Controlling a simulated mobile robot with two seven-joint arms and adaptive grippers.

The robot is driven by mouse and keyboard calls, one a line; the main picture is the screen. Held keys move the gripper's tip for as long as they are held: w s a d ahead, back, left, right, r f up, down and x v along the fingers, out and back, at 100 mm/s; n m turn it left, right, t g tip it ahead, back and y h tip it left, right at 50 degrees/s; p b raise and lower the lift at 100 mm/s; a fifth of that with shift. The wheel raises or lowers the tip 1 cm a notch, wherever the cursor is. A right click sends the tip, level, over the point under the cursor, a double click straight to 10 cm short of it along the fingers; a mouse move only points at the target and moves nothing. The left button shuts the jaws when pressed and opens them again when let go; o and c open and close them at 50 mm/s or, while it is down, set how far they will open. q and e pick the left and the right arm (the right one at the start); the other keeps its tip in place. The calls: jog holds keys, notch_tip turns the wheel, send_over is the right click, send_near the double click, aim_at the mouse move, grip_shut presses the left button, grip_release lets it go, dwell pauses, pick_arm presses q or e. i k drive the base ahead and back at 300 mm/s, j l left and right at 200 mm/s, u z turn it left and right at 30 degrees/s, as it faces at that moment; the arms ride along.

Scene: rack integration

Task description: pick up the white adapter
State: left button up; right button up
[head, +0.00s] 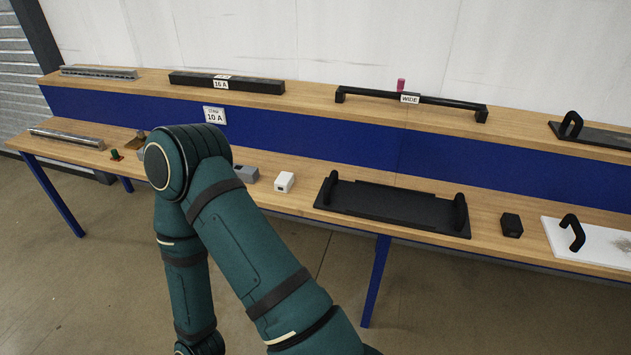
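The white adapter (284,182) is a small white block with a dark opening in its front face. It sits on the lower wooden shelf (488,229) in the head view, between a grey block and a black tray. One of my green arms is bent in front of the shelf, left of the adapter, and the adapter is not covered by it. No gripper fingers show in the head view. Nothing is touching the adapter.
A grey block (245,174) is left of the adapter, partly behind my arm. A black handled tray (392,206) is to its right, then a black block (511,225) and a white handled panel (600,244). A blue board (330,138) rises behind the lower shelf.

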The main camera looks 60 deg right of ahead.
aim_at(283, 183)
jog(key=z, duration=1.55)
jog(key=i+z, duration=0.3)
jog(key=k, duration=0.1)
